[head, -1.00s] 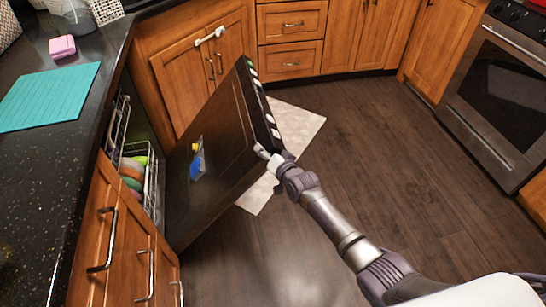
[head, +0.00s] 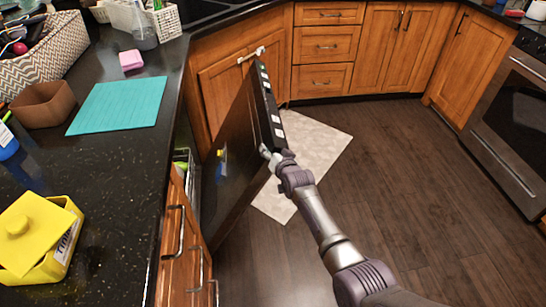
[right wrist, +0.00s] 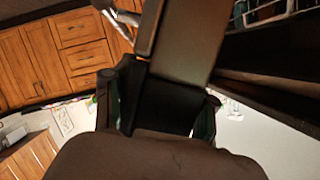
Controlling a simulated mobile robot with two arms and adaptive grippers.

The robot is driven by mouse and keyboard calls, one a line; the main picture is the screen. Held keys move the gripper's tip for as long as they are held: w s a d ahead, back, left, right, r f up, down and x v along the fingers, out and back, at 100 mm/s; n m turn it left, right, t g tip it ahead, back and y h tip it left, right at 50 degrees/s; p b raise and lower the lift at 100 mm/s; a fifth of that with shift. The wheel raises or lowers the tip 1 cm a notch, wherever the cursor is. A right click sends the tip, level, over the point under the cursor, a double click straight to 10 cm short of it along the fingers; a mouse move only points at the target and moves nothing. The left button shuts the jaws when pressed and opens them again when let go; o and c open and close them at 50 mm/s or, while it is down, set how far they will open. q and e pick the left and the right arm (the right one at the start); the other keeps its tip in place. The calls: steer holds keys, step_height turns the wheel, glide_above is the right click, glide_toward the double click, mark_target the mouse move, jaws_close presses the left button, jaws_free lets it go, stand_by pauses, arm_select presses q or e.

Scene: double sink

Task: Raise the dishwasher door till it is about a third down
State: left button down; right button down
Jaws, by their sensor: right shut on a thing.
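The dishwasher door (head: 236,150) is a dark panel, partly open and tilted steeply up from the counter's cabinets. Its inner face carries a small blue and yellow patch, and its top edge has a row of pale marks. My right gripper (head: 270,156) is shut on the door's free edge, at the side nearest me. In the right wrist view the gripper's two fingers (right wrist: 160,108) stand either side of the dark door (right wrist: 190,40). Only a sliver of the rack (head: 182,160) shows behind the door. My left gripper is not in view.
The black counter (head: 115,210) runs along the left, with a teal mat (head: 120,105), a brown bowl (head: 45,104), a yellow box (head: 40,240) and a pink sponge (head: 131,60). The wooden floor (head: 400,200) to the right is clear, with a pale rug (head: 315,145) beyond the door.

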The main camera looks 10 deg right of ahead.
steer(key=shift+a+r, duration=0.1)
steer(key=shift+r, duration=0.1)
steer(key=shift+c, duration=1.7)
jaws_free()
steer(key=shift+w+f, duration=0.1)
steer(key=shift+f, duration=0.05)
steer(key=shift+s, duration=0.45)
steer(key=v, duration=1.1)
